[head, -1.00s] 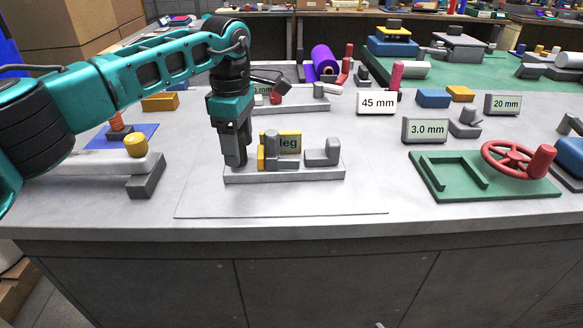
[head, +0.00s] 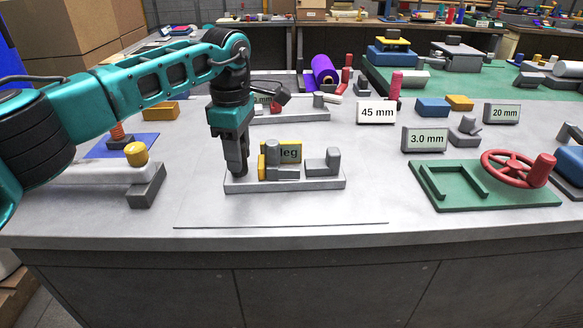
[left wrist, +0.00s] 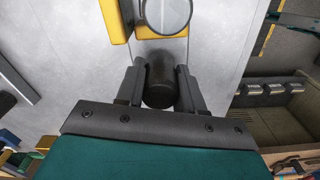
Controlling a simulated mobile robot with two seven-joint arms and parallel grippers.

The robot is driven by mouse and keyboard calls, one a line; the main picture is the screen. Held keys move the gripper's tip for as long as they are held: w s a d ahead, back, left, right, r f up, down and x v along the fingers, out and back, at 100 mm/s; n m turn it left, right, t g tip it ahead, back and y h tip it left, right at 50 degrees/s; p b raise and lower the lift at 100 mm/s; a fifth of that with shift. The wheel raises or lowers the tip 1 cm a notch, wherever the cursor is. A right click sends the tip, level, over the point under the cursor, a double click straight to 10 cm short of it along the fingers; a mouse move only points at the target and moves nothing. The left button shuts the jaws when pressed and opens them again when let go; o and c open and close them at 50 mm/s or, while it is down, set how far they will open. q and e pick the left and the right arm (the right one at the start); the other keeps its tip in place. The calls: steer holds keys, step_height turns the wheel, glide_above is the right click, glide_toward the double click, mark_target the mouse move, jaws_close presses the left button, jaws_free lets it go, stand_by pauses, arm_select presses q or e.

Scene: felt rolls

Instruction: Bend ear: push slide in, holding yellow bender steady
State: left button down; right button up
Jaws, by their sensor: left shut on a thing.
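The bender stands on a long light-grey base (head: 300,185) near the middle of the table. It has a yellow upright part (head: 261,168), a plate marked "leg" (head: 290,153), a grey post (head: 271,152) and a grey stepped block (head: 325,164) to the right. I cannot tell which part is the slide. My left gripper (head: 238,174) points down at the base's left end, beside the yellow part. In the left wrist view the gripper (left wrist: 160,78) is shut on a dark rounded knob (left wrist: 160,88), with yellow parts (left wrist: 115,20) just beyond. My right gripper is out of view.
Right of the bender is a green plate (head: 470,203) with a red handwheel (head: 520,167). Signs reading 45 mm (head: 376,113) and 3.0 mm (head: 424,139) stand behind. Another grey fixture (head: 290,115) is farther back. The table in front is clear.

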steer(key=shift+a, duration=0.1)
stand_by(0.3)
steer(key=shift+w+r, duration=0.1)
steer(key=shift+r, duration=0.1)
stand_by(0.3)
